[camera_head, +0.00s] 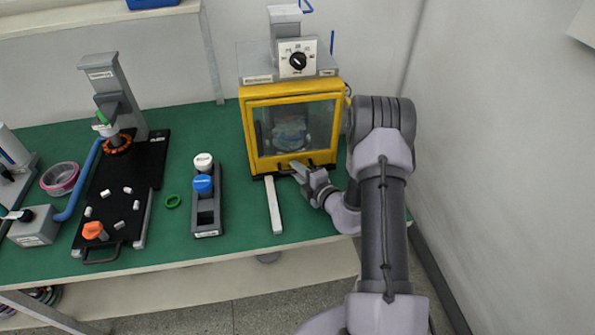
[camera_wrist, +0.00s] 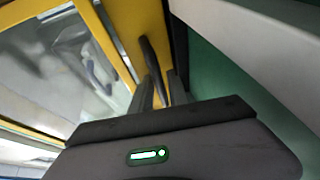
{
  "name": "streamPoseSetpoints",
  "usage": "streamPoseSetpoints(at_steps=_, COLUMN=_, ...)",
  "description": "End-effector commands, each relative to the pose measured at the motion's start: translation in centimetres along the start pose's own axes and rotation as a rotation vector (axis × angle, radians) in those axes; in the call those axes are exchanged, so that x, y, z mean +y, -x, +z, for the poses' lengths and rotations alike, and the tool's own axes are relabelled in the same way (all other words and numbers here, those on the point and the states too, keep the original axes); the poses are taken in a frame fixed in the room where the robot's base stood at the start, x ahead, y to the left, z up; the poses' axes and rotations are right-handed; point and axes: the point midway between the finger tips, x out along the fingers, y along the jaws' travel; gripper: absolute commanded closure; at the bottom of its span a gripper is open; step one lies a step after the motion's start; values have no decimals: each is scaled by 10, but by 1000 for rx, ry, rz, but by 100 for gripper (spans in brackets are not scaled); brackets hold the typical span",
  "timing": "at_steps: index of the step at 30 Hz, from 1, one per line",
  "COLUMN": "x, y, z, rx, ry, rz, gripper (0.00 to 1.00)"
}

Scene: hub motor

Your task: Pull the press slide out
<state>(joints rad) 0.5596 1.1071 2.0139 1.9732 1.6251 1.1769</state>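A press with a yellow-framed window (camera_head: 247,130) and a grey top stands at the back right of the green bench. A dark handle sits low on the yellow front; in the wrist view the dark handle (camera_wrist: 152,62) stands off the yellow frame. A light bar (camera_head: 273,205), perhaps part of the slide, runs from under the press toward the bench's front. My gripper (camera_head: 302,172) is at the lower front of the press. In the wrist view its fingers (camera_wrist: 160,92) look apart, with the handle's end near or between them; contact is unclear.
A grey holder (camera_head: 207,216) with white and blue knobs stands left of the bar. A black plate fixture (camera_head: 125,190) is further left. A wall (camera_head: 510,150) bounds the right side. Green bench between holder and bar is clear.

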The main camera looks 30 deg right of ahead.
Motion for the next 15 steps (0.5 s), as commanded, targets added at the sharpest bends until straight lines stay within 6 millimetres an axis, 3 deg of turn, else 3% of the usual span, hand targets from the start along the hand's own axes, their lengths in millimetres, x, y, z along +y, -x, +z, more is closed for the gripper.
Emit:
streamPoseSetpoints(at_steps=2, x=0, y=0, z=0, rx=0, ry=0, rz=0, gripper=83)
streamPoseSetpoints(at_steps=5, x=0, y=0, z=0, rx=0, ry=0, rz=0, gripper=100)
streamPoseSetpoints(at_steps=15, x=0, y=0, z=0, rx=0, ry=0, rz=0, gripper=100)
